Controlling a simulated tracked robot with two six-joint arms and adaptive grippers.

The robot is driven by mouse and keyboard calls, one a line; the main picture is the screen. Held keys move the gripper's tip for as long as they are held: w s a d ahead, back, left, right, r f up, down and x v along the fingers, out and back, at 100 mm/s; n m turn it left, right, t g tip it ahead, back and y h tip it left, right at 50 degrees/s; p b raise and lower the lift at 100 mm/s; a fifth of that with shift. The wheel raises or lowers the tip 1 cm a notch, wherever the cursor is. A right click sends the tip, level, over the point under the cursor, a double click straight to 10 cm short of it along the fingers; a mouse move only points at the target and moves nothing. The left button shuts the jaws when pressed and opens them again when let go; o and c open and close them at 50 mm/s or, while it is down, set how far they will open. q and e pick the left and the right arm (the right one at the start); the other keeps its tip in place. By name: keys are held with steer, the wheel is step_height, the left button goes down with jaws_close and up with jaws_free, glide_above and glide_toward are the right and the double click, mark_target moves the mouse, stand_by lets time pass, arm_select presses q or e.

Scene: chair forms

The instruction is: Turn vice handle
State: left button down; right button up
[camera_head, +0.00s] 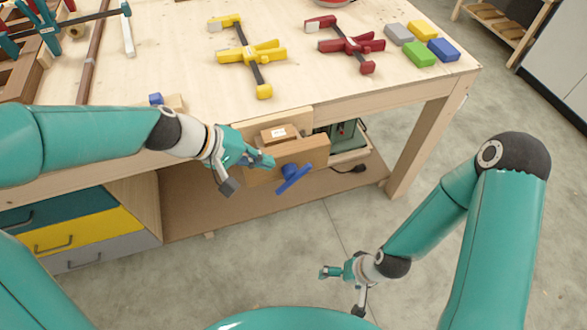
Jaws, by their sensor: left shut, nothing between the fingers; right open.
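The wooden vice (300,150) is mounted on the front edge of the workbench, and a small wooden block (279,134) shows at its top. Its blue handle (294,179) sticks out from the front face and sits at a slant. My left gripper (247,172) is in front of the vice, just left of the handle. It is shut and empty; I cannot tell whether it touches the vice. My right gripper (342,287) is open and empty, low over the floor, well below and in front of the vice.
On the workbench (180,66) lie a yellow clamp (250,54), a red clamp (348,45) and several coloured blocks (421,53). Drawers (90,232) stand below at the left. A bench leg (418,150) is at the right. The floor (270,270) in front is clear.

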mark_target(302, 173)
arm_select(q)
steer(key=x, duration=0.9)
steer(key=shift+d+f, duration=0.15)
steer(key=shift+f, duration=0.15)
steer(key=shift+w+d+r+p, duration=0.1)
steer(key=shift+d+r+p, duration=0.05)
steer(key=shift+p, duration=0.15)
steer(key=shift+y+p, duration=0.35)
steer(key=shift+y, duration=0.05)
